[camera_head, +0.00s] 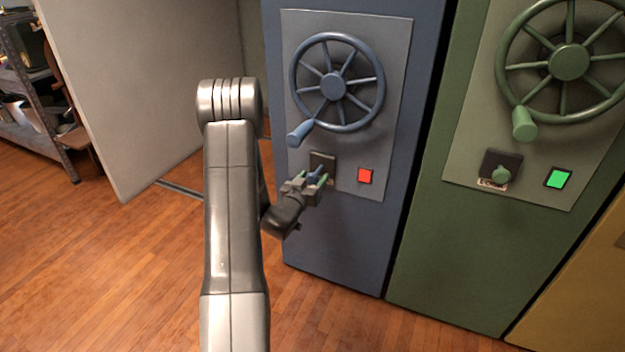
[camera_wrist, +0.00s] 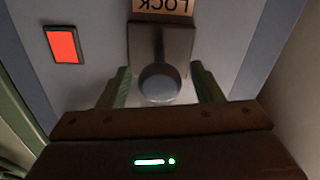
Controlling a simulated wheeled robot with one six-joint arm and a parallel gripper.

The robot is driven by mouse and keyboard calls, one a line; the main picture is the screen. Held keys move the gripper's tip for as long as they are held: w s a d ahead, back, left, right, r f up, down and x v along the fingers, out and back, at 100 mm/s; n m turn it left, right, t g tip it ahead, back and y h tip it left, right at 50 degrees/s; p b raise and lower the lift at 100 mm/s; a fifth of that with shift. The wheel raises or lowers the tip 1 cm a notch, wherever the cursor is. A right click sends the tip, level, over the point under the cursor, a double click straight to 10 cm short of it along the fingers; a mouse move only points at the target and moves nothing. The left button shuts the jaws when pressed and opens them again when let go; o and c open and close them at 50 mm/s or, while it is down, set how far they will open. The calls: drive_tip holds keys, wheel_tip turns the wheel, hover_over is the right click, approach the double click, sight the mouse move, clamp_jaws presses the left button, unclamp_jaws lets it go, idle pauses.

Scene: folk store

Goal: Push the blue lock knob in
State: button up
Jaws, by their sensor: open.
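The blue lock knob (camera_head: 314,177) sits on a dark plate (camera_head: 322,161) low on the panel of the blue cabinet (camera_head: 340,235), below the blue handwheel (camera_head: 336,84). In the wrist view the knob (camera_wrist: 160,82) looks grey and sticks out toward the camera, below an upside-down "LOCK" label (camera_wrist: 162,6). My gripper (camera_head: 316,181) is at the knob in the head view. In the wrist view its open green-tipped fingers (camera_wrist: 161,88) stand on either side of the knob. I cannot tell whether they touch it.
A red lit square (camera_head: 365,176) is right of the knob; it shows at the left in the wrist view (camera_wrist: 63,44). A green cabinet (camera_head: 440,245) with its own wheel, knob and green lit square (camera_head: 558,179) stands to the right. Wooden floor (camera_head: 130,270) is clear at left.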

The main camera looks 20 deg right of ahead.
sight(317, 171)
clamp_jaws()
drive_tip(key=shift+b+x, duration=0.7)
drive_tip(key=shift+x, duration=0.85)
drive_tip(key=shift+w+d, duration=0.15)
drive_tip(key=shift+d, duration=0.05)
drive_tip(key=shift+c, duration=1.8)
unclamp_jaws()
drive_tip(key=shift+r, duration=0.15)
drive_tip(key=o, duration=0.4)
drive_tip(key=shift+c, duration=0.2)
drive_tip(key=p+v, duration=0.1)
drive_tip(key=v, duration=1.2)
drive_tip(key=shift+s+a, duration=0.25)
drive_tip(key=shift+a, duration=0.05)
